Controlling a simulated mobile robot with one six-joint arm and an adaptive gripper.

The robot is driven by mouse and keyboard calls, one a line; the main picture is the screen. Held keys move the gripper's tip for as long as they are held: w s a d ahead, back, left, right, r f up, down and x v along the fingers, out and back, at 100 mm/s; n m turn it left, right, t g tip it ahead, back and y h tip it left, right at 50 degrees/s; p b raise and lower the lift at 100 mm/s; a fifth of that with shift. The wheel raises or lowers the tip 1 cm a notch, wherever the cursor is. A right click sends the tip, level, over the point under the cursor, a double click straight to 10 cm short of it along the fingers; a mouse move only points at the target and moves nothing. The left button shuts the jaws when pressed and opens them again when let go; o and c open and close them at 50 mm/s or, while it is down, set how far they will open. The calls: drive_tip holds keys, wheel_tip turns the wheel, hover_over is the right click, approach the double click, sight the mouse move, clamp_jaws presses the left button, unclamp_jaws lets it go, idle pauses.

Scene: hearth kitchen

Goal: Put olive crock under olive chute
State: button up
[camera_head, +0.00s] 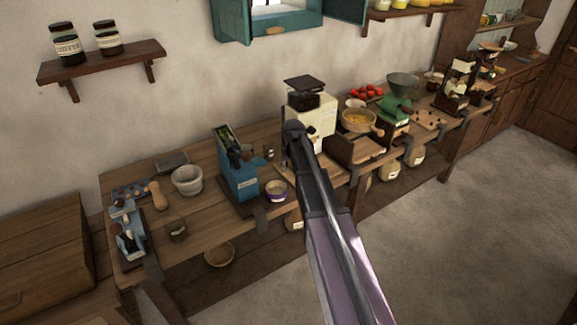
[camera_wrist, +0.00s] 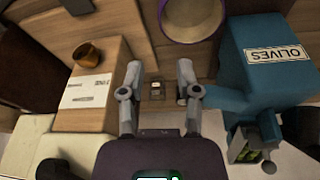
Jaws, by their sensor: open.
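The blue olive press (camera_head: 238,172) stands on the wooden bench with olives in its top. In the wrist view its side (camera_wrist: 240,70) carries an OLIVES label. I cannot make out the olive chute. My gripper (camera_wrist: 157,75) is open with nothing between its fingers. The crock lies beyond the fingertips. In the head view my arm hides the gripper.
A cream machine (camera_head: 302,118) stands behind my arm. A wooden box with a paper label (camera_wrist: 92,95) and a brown cup (camera_wrist: 88,53) are left of my fingers. A stone mortar (camera_head: 187,180) is left of the press. Clear floor (camera_head: 440,230) lies in front.

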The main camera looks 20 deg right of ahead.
idle(0.4)
drive_tip(key=s+a+g, duration=0.1)
drive_tip(key=s+a, duration=0.3)
drive_tip(key=s, duration=0.9)
drive_tip(key=s+a+m+g, duration=0.1)
drive_tip(key=s+a, duration=0.3)
drive_tip(key=s, duration=0.9)
drive_tip(key=shift+s+a+f+m+g, duration=0.25)
drive_tip(key=shift+s+f+m+g, duration=0.05)
drive_tip(key=shift+s+g, duration=0.1)
drive_tip(key=shift+c, duration=0.6)
drive_tip(key=shift+a, duration=0.1)
